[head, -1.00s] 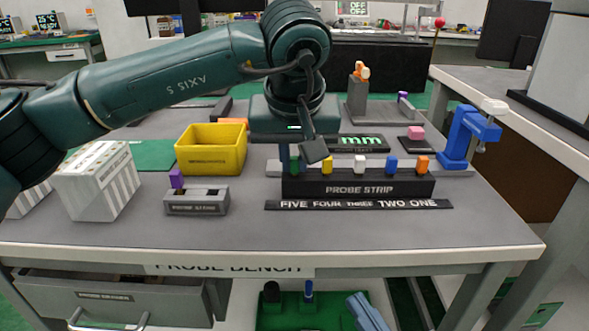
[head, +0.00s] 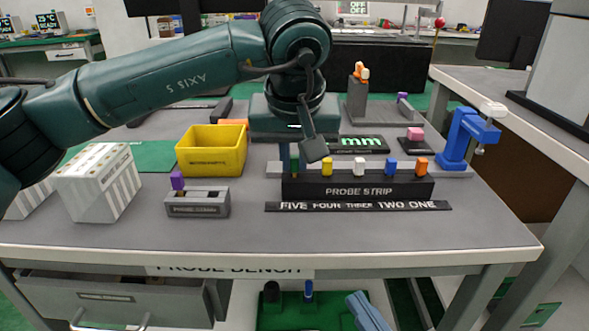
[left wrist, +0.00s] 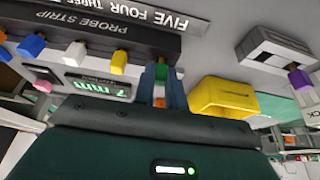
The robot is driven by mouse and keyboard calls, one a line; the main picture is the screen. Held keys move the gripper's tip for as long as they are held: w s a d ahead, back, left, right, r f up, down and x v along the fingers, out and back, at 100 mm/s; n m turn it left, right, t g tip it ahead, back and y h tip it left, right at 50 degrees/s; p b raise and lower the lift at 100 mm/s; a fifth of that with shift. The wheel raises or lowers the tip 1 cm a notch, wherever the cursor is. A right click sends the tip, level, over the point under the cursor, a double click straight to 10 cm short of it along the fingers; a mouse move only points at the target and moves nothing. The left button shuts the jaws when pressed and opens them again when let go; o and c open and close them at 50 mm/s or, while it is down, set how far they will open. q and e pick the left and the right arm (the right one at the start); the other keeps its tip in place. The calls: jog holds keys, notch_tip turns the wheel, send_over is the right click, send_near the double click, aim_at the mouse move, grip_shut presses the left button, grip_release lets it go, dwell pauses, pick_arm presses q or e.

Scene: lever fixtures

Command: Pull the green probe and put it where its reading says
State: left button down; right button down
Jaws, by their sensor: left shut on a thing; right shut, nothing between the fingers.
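The green probe (head: 294,163) stands in the leftmost slot of the black probe strip (head: 400,188), above the label FIVE. My left gripper (head: 290,162) points down over it and is shut on it; it also shows in the left wrist view (left wrist: 161,75), with a finger on each side of the green probe (left wrist: 160,70). Yellow (head: 327,166), white (head: 359,167), blue (head: 391,168) and orange (head: 421,166) probes stand in the other slots. A display behind the strip reads 7 mm in the left wrist view (left wrist: 95,90).
A yellow bin (head: 210,168) stands left of the strip. A grey holder (head: 197,209) with a purple probe (head: 177,181) is in front of it. A white striped box (head: 92,190) is far left; a blue clamp (head: 456,140) is right. The front bench top is clear.

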pick_arm(q)
jog(key=shift+r+p, duration=0.45)
dwell(0.6)
jog(key=shift+r+p, duration=1.8)
jog(key=shift+r, duration=0.15)
jog(key=shift+r, duration=0.1)
jog(key=shift+r+p, duration=1)
jog(key=shift+f, duration=0.1)
